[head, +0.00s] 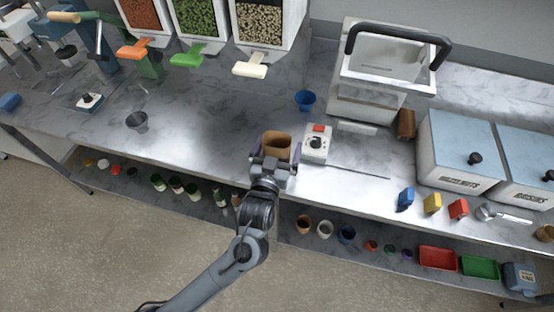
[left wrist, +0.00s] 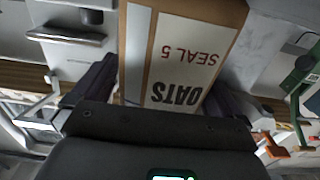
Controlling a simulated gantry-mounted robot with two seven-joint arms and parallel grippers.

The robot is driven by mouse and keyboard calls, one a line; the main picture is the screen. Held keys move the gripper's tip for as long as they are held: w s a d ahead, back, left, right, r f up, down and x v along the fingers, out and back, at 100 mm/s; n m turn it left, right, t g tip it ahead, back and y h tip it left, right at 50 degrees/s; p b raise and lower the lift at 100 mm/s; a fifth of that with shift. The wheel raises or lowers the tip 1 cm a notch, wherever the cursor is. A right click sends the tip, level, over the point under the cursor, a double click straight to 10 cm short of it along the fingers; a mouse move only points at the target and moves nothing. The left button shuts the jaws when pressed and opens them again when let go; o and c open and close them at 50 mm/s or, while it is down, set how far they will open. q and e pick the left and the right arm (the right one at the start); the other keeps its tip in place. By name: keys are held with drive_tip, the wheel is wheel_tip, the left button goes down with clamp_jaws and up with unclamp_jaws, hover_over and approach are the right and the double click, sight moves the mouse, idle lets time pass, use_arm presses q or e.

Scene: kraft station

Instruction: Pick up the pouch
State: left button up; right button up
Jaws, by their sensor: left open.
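The brown kraft pouch (head: 277,143) stands open-topped on the counter near its front edge. In the left wrist view the pouch (left wrist: 183,40) shows a white label reading "OATS" and "SEAL 5", upside down. My left gripper (head: 275,157) is open, with one finger on each side of the pouch. In the left wrist view a narrow gap shows on the left and the right finger sits close to the pouch; I cannot tell whether either touches. The pouch's lower part is hidden by my gripper. My right gripper is out of view.
A white device with a red top (head: 317,143) stands close to the right of the pouch. A thin dark rod (head: 350,171) lies right of it. A blue cup (head: 305,100) stands behind. The counter (head: 205,130) is mostly clear to the left.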

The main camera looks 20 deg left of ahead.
use_arm(q)
drive_tip(key=shift+w, duration=0.15)
drive_tip(key=shift+c, duration=0.5)
drive_tip(key=c, duration=0.9)
drive_tip(key=shift+o, duration=0.2)
drive_tip(key=shift+r, duration=0.15)
